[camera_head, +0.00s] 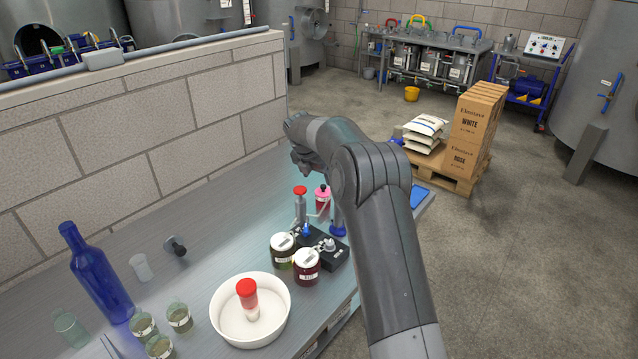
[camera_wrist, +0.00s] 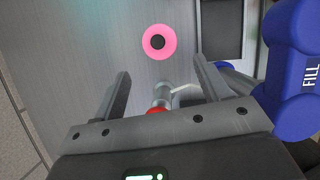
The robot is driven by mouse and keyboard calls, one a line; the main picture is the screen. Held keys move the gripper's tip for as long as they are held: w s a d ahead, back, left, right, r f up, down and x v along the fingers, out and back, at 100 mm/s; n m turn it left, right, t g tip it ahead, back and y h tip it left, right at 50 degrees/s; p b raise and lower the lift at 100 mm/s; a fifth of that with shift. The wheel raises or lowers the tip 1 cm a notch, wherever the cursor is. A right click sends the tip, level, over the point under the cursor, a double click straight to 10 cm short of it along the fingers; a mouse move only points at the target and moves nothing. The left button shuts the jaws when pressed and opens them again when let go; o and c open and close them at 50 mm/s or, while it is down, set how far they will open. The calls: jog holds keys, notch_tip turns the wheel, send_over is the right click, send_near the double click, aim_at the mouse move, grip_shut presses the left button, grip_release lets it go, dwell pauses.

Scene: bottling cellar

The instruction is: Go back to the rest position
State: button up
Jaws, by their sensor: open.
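My gripper (camera_wrist: 161,82) is open, with its two fingers apart and nothing between the tips. In the head view, my arm reaches over the far end of the steel bench (camera_head: 205,240), and its wrist bends down to the left; the fingers are hard to make out there. In the wrist view, a pink round top with a dark centre (camera_wrist: 158,43) lies ahead of the fingertips. A metal spout piece (camera_wrist: 162,93) with a red part shows below, between the fingers. A blue part marked FILL (camera_wrist: 300,75) is close on the right.
A block wall (camera_head: 150,125) runs along the bench's back. On the bench stand a red-topped fitting (camera_head: 300,205), a pink bottle (camera_head: 322,205), two jars (camera_head: 306,266), a white bowl (camera_head: 225,305) and a blue bottle (camera_head: 100,275). A pallet with boxes (camera_head: 475,125) stands beyond, on open floor.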

jog(key=shift+s+a+r, duration=0.1)
jog(key=shift+r, duration=0.2)
